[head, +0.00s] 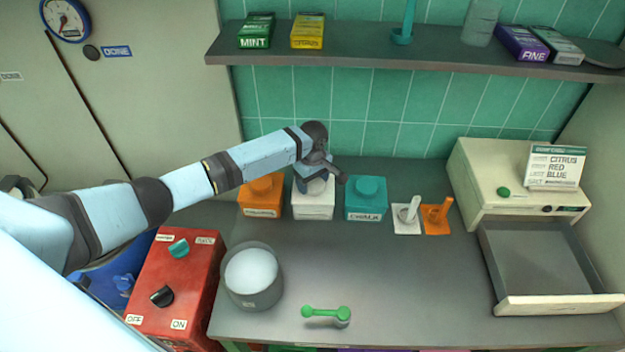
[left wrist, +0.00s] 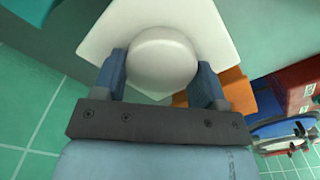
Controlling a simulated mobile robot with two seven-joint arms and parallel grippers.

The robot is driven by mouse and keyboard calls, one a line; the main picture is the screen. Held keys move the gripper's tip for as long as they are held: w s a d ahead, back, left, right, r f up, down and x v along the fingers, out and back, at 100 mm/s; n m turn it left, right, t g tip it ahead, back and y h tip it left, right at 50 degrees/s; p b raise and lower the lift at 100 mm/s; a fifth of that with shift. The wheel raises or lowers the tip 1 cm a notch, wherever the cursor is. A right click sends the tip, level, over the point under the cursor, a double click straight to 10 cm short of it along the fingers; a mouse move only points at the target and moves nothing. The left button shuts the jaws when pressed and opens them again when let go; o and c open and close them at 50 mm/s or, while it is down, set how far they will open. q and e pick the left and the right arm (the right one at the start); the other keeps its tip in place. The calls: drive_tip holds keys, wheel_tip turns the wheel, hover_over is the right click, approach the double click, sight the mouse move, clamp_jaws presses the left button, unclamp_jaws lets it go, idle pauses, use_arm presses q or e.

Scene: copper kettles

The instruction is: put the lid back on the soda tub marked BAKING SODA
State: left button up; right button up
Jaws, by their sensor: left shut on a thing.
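A white square tub (head: 313,205) stands on the counter between an orange tub and a teal tub. The label on its front is too small to read. My left gripper (head: 317,180) is over this tub, pointing down. In the left wrist view its two blue fingers (left wrist: 165,78) are shut on the round white knob of the lid (left wrist: 162,58). A white square surface (left wrist: 115,35) shows around the knob. I cannot tell whether the lid rests fully on the tub, as the gripper covers the join. My right gripper is out of view.
The orange tub (head: 261,198) and teal tub (head: 366,200) stand close on either side. White (head: 407,220) and orange (head: 437,217) scoop-like items lie to the right. The shelf (head: 400,58) is above.

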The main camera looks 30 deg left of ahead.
use_arm(q)
drive_tip(key=o, duration=1)
wheel_tip(320, 180, up, 14)
drive_tip(key=shift+f+b, duration=0.1)
drive_tip(key=shift+b, duration=0.65)
